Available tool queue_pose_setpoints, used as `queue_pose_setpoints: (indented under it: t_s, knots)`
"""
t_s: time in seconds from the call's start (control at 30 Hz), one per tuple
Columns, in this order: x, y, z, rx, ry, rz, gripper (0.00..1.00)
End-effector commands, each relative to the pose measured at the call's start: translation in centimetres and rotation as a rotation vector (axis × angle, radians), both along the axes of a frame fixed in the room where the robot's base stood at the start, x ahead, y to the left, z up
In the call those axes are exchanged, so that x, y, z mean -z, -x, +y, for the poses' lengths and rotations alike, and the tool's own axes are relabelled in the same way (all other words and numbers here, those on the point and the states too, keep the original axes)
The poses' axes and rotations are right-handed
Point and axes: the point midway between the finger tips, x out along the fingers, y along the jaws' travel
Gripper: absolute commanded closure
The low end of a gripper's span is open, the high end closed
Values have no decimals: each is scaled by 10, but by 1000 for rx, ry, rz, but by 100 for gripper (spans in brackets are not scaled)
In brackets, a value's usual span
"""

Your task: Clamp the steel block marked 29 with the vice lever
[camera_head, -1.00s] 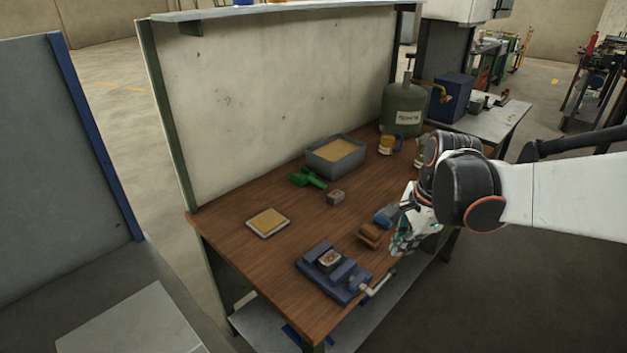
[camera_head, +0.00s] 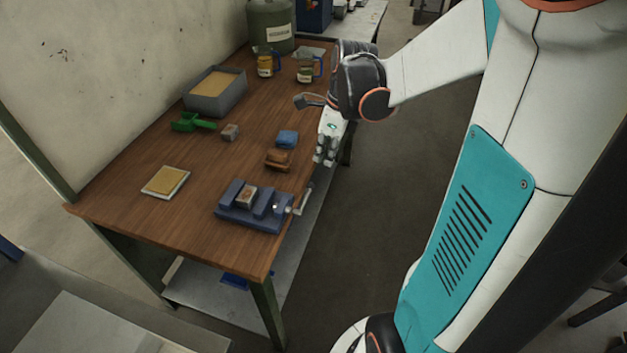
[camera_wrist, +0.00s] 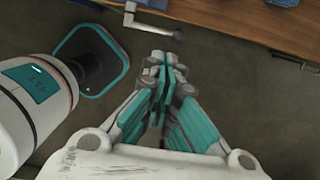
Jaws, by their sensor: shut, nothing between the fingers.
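The blue vice (camera_head: 252,208) stands at the near right corner of the wooden bench. A steel block (camera_head: 247,196) sits between its jaws; its marking is too small to read. The vice lever (camera_head: 303,199) is a light crank sticking out past the bench's right edge. It also shows at the top of the wrist view (camera_wrist: 150,24). My gripper (camera_head: 324,158) hangs beside the bench's right edge, beyond the lever and apart from it. In the wrist view my gripper (camera_wrist: 166,62) has its fingers together, empty, over the floor, with the lever just ahead.
On the bench (camera_head: 150,212) are a brown brush-like block (camera_head: 278,160), a blue object (camera_head: 288,139), another steel block (camera_head: 230,132), a green tool (camera_head: 192,122), a grey bin (camera_head: 215,92) and a flat tray (camera_head: 166,181). A lower shelf (camera_head: 200,285) lies beneath. Floor right of the bench is clear.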

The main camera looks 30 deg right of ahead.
Motion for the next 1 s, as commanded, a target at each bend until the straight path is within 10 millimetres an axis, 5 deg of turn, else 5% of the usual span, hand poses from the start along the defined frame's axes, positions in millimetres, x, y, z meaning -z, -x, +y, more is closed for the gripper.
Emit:
queue_pose_setpoints:
  t_s: [0.7,1.0]
  knots:
    - [117,-18,14,-3,1,-1,100]
    - [136,-21,17,-2,1,-1,100]
